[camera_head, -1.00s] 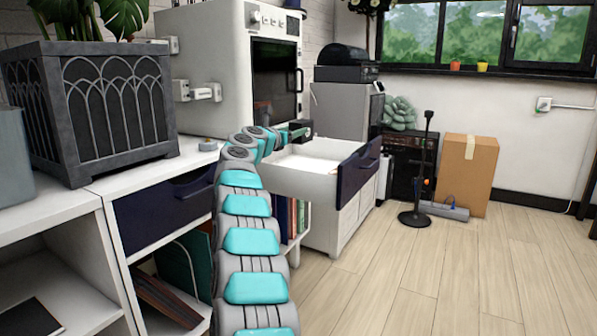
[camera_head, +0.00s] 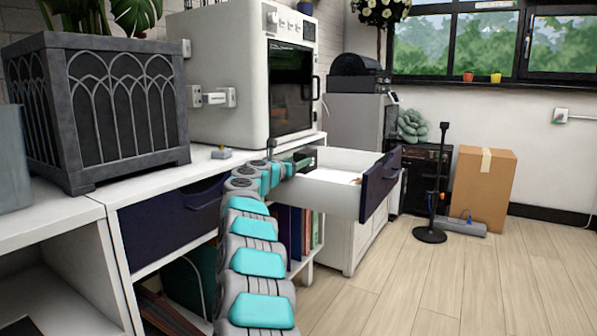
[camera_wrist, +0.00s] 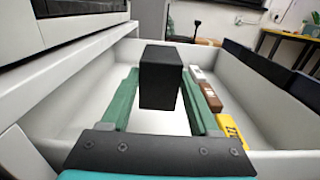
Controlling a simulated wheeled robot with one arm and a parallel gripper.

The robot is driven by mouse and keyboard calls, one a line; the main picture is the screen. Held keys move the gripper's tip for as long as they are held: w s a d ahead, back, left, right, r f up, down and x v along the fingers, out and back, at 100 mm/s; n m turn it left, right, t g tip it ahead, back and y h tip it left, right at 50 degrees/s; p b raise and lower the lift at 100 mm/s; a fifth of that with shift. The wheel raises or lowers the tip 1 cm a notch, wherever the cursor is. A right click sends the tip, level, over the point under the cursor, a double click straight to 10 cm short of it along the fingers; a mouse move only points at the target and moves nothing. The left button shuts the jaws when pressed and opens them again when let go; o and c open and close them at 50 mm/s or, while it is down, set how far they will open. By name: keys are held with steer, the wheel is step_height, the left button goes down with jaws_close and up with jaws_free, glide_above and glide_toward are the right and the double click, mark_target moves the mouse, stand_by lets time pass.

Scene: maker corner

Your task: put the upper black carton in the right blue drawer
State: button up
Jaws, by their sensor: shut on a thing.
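The black carton (camera_wrist: 160,78) is held between the green fingers of my gripper (camera_wrist: 158,100) in the wrist view. My gripper is shut on it, and the carton stands roughly upright within the outline of the open drawer. The right blue drawer (camera_head: 380,184) is pulled out, with a dark blue front and white inside walls; its wall also shows in the wrist view (camera_wrist: 255,85). In the head view my arm reaches to the drawer's left side, and the carton is hard to make out there. I cannot tell whether its base touches the drawer floor.
Inside the drawer, a white item (camera_wrist: 196,72), a brown item (camera_wrist: 211,97) and a yellow item (camera_wrist: 233,131) lie in a row right of my gripper. The left blue drawer (camera_head: 165,222) is shut. A white machine (camera_head: 230,75) stands behind my arm.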

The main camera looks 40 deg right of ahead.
steer(key=shift+f, duration=0.7)
steer(key=shift+f+b, duration=0.7)
steer(key=shift+f, duration=0.1)
steer(key=o, duration=1.4)
steer(key=shift+f, duration=0.15)
steer(key=shift+c, duration=0.2)
steer(key=shift+o, duration=0.5)
steer(key=shift+r+p, duration=0.2)
steer(key=shift+p, duration=0.1)
steer(key=r+b+v, duration=0.1)
steer(key=b+v, duration=0.1)
steer(key=v, duration=1)
steer(key=shift+r+b, duration=0.25)
steer(key=shift+b, duration=0.05)
